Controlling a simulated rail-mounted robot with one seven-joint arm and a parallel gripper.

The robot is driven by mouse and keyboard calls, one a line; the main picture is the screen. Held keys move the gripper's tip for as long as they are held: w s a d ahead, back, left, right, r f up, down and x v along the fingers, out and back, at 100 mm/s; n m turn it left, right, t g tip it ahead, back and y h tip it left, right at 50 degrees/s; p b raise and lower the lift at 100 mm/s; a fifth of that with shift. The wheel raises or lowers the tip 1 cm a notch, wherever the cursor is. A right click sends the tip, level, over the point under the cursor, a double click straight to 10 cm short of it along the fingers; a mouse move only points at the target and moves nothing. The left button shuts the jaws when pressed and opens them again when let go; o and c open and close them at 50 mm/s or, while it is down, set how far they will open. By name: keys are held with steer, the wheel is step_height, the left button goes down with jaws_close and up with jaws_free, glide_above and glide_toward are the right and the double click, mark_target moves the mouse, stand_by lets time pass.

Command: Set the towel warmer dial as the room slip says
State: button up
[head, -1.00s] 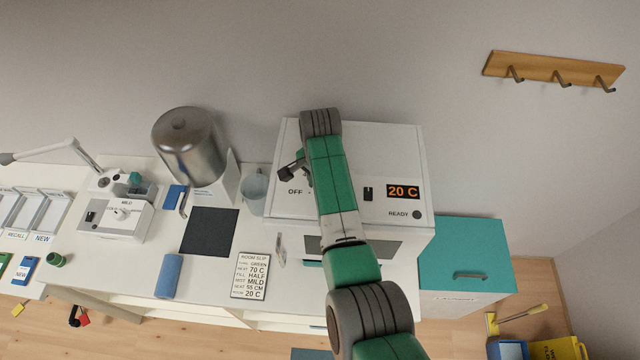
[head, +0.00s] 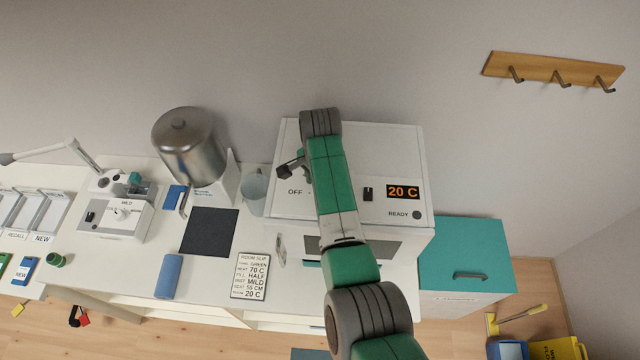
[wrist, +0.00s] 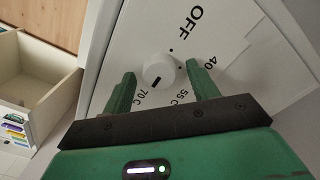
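The towel warmer (head: 395,150) is the white box under my arm in the head view; its display (head: 403,191) reads 20 C and the READY lamp (head: 417,214) is dark. In the wrist view the round white dial (wrist: 158,67) sits between OFF, 40, 55 C and 70 C labels. Its dark mark points towards the 70 C side. My gripper (wrist: 160,78) is open, one green finger on each side of the dial, with gaps showing. In the head view my arm hides the dial.
A dark switch (head: 368,194) is on the warmer beside the display. Left of it stand a clear cup (head: 255,192) and a metal tank (head: 188,150). A teal-topped cabinet (head: 465,255) is at right. A drawer (wrist: 35,80) stands open in the wrist view.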

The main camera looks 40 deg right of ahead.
steer(key=shift+r, duration=0.1)
step_height(320, 180, up, 8)
steer(key=shift+f+b, duration=0.15)
steer(key=shift+b, duration=0.55)
